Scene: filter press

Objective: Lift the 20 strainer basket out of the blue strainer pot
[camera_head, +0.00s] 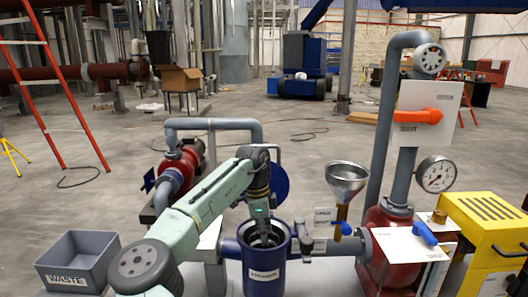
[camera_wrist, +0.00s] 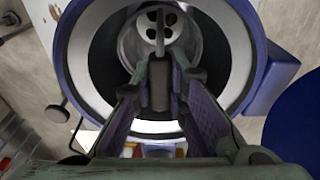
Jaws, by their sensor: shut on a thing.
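The blue strainer pot (camera_head: 262,272) stands upright at the bottom middle of the head view, with its top open. In the wrist view its pale rim (camera_wrist: 240,60) surrounds my gripper. My gripper (camera_head: 265,238) points down into the pot's mouth. In the wrist view my gripper (camera_wrist: 160,85) is shut on the thin upright handle of the strainer basket (camera_wrist: 190,38). The basket is grey metal, with dark round holes in its bottom. It sits below my fingers, inside the pot's ring. My fingers hide part of it, and the head view does not show it.
A grey WASTE bin (camera_head: 78,262) stands at the left. A metal funnel (camera_head: 347,178), a grey pipe with a gauge (camera_head: 435,174) and a yellow box (camera_head: 488,232) stand to the right of the pot. A blue disc (camera_wrist: 295,125) is close beside the pot.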

